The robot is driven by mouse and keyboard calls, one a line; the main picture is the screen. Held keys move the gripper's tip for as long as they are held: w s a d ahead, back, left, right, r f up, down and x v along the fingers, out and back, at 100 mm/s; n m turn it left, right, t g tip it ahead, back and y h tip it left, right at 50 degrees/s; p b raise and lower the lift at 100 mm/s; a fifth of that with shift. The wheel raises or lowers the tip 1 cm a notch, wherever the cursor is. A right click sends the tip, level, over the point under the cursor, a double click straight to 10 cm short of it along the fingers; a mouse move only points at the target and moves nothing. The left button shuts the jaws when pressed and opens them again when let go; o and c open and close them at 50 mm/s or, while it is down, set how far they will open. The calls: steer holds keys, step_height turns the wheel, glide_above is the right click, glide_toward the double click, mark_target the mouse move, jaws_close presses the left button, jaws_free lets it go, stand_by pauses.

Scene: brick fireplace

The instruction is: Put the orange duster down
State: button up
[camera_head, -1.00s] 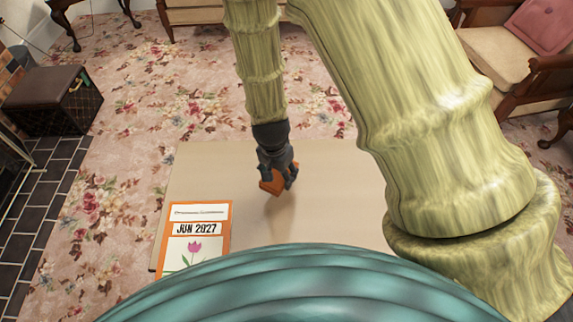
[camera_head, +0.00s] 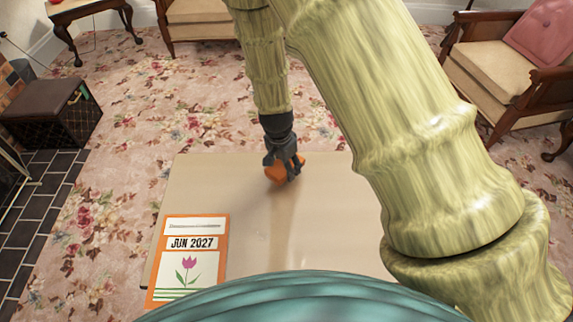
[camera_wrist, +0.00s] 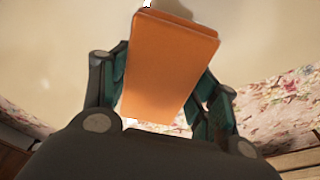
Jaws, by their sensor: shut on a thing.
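The orange duster (camera_head: 279,174) is held between the fingers of my gripper (camera_head: 287,172), over the far part of the beige table (camera_head: 230,190). In the wrist view, the duster (camera_wrist: 168,68) is an orange block, tilted, with a finger of my gripper (camera_wrist: 165,88) on each side. The beige surface lies behind it. I cannot tell whether the duster touches the table.
An orange-bordered calendar page (camera_head: 190,262) reading JUN 2027 lies at the table's near left. The rest of the tabletop is clear. A dark box (camera_head: 55,110) stands on the floor at the left. A wooden armchair (camera_head: 500,70) stands at the right.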

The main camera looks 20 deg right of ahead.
steer(key=w, duration=0.1)
steer(key=w+d, duration=0.1)
steer(key=w, duration=0.1)
steer(key=shift+w+d+f, duration=0.2)
steer(key=shift+d+f, duration=0.05)
steer(key=shift+d, duration=0.1)
steer(key=shift+f+b, duration=0.55)
steer(key=shift+f, duration=1.15)
steer(key=shift+f, duration=0.15)
steer(key=o, duration=1.1)
steer(key=r, duration=0.4)
steer(key=a+r+p, duration=0.1)
steer(key=r, duration=0.3)
steer(key=r+p, duration=0.1)
steer(key=r, duration=0.3)
steer(key=shift+s+a+r, duration=0.1)
steer(key=shift+s+a, duration=0.05)
steer(key=shift+s, duration=0.25)
